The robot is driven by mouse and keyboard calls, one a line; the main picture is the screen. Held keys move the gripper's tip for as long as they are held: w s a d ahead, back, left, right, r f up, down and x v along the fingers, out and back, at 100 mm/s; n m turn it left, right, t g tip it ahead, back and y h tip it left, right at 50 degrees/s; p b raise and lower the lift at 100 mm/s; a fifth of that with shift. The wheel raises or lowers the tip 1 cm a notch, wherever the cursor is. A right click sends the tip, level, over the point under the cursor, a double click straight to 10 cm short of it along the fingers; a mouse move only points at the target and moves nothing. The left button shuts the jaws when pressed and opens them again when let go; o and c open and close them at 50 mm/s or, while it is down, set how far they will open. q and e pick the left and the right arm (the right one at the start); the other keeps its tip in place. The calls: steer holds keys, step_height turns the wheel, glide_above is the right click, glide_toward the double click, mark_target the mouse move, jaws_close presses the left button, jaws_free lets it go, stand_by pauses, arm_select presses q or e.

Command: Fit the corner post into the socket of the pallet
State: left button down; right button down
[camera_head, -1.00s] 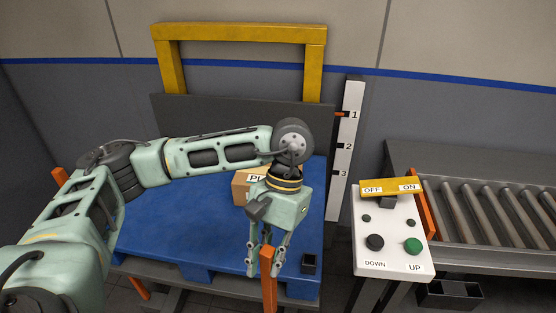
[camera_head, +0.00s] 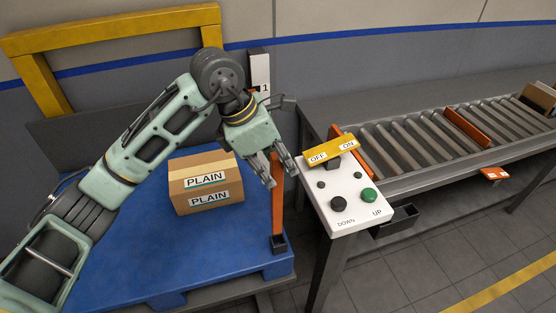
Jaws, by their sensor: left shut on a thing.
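The orange corner post (camera_head: 277,212) stands roughly upright in the camera_head view. My left gripper (camera_head: 277,172) is shut on its upper part. The post's lower end meets the small black socket (camera_head: 280,245) at the near right corner of the blue pallet (camera_head: 230,251). I cannot tell whether the end is inside the socket or just above or in front of it. My right gripper is not in view.
A cardboard box marked PLAIN (camera_head: 205,181) sits on the pallet. A white control panel (camera_head: 345,201) with buttons and a yellow OFF/ON bar stands close right of the post. A roller conveyor (camera_head: 425,140) runs behind it. A yellow frame (camera_head: 110,35) stands at the back.

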arm_select(q)
steer(key=shift+w+d+r+n, duration=0.1)
steer(key=shift+w+r+n, duration=0.05)
steer(key=shift+n, duration=0.15)
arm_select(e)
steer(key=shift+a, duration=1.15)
